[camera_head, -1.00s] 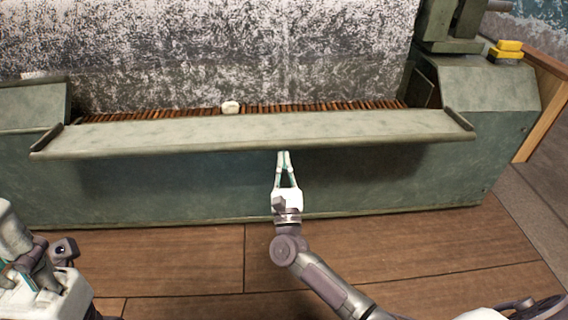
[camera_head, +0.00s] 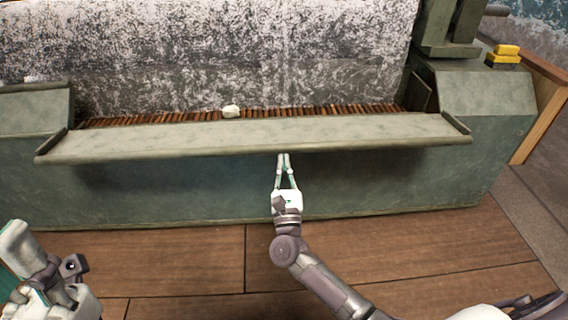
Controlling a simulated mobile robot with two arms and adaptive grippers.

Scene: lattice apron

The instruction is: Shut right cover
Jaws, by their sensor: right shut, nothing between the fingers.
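A long grey-green cover (camera_head: 330,136) is hinged open along the front of a green machine body and sticks out toward me, with raised lips at both ends. My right gripper (camera_head: 283,157) is shut and empty. Its fingertips are at the cover's front edge, near the middle of its length; whether they touch it or sit just under it I cannot tell. My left gripper (camera_head: 40,275) is at the lower left, far from the cover, and its fingers do not show clearly.
Behind the cover, a row of brown slats (camera_head: 330,112) fills an opening, with a small white lump (camera_head: 231,111) on it. Yellow blocks (camera_head: 505,54) rest on the right. The wooden floor (camera_head: 180,265) in front is clear.

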